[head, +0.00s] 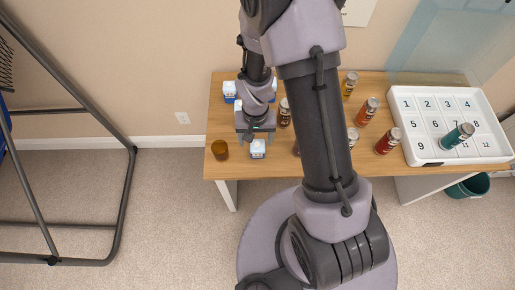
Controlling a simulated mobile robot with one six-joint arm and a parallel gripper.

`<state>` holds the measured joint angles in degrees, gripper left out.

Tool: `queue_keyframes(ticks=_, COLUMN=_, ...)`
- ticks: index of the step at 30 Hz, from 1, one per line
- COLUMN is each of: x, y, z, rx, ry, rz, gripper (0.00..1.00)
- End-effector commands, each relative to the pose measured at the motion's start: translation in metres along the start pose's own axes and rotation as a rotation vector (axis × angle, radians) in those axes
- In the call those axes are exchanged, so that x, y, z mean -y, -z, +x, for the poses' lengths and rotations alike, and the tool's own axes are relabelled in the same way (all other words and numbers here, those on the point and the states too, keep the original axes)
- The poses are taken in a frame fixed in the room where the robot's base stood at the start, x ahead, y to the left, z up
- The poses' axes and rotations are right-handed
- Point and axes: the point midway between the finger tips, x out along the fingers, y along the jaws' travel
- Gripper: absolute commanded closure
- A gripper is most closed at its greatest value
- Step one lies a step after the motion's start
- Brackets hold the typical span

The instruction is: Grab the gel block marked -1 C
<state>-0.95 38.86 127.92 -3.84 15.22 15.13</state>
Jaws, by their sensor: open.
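Small white-and-blue blocks stand on the left part of the wooden table (290,165). One block (258,148) is near the front edge, just in front of my gripper in the picture. Another block (229,90) is at the back left. White-and-blue patches also show around my wrist, partly hidden by it. The markings are too small to read, so I cannot tell which block says -1 C. My gripper (256,138) points down over the left part of the table, open. I cannot tell its height above the table, and nothing shows clearly between its fingers.
An amber cup (220,150) stands at the front left edge. A white numbered tray (398,103) holds a teal vial (457,136). My arm hides the table's middle.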

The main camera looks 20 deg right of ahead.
Motion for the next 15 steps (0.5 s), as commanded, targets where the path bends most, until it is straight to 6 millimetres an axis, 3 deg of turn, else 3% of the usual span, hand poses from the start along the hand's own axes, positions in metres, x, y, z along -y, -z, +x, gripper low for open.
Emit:
queue_keyframes(ticks=7, x=-0.007, y=0.002, z=0.048, rx=0.003, ry=-0.001, rz=0.001, gripper=0.29)
queue_keyframes(ticks=13, x=-0.007, y=0.003, z=0.047, rx=0.001, ry=0.000, rz=0.001, gripper=0.29)
queue_keyframes(ticks=15, x=-0.007, y=0.003, z=0.046, rx=0.001, ry=0.000, rz=0.001, gripper=0.43)
